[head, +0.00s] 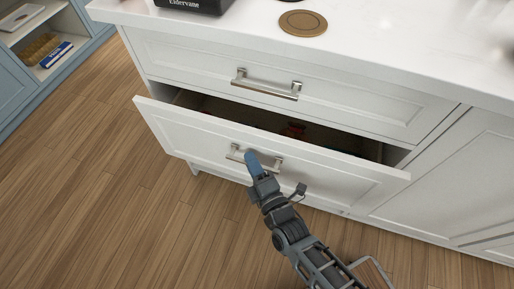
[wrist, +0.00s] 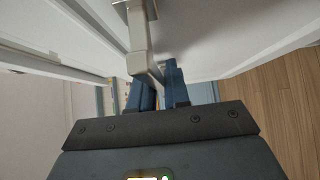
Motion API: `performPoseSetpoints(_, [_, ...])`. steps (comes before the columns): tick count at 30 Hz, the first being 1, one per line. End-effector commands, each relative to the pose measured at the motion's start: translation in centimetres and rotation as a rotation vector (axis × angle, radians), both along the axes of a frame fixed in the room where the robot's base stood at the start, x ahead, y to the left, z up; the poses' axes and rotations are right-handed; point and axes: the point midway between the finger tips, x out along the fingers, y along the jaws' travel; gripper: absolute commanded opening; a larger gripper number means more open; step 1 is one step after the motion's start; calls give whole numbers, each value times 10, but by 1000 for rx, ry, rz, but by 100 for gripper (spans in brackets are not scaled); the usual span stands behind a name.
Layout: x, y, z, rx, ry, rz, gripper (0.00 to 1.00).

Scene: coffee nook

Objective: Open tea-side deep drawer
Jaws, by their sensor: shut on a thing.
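The deep drawer (head: 210,132) is the lower white drawer of the cabinet, and it stands partly pulled out. A dark gap shows its inside, with a small red thing (head: 294,129) in it. Its metal bar handle (head: 237,153) is on the drawer front and is partly hidden by my gripper. My gripper (head: 252,160) with blue fingers is shut on the handle. In the wrist view the handle (wrist: 140,35) runs down between the two blue fingers (wrist: 159,90).
The upper drawer (head: 190,59) with its own handle (head: 266,84) is shut above. A round brown coaster (head: 303,22) and a dark box (head: 195,5) are on the white counter (head: 400,50). A blue shelf unit (head: 30,85) stands at the left. Wooden floor (head: 110,180) is clear in front.

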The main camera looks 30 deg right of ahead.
Motion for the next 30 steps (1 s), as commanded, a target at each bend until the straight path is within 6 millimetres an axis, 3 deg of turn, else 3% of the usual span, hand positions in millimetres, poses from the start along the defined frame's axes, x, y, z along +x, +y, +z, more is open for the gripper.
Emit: performPoseSetpoints(30, [-129, 130, -2, 2, 4, 1, 0])
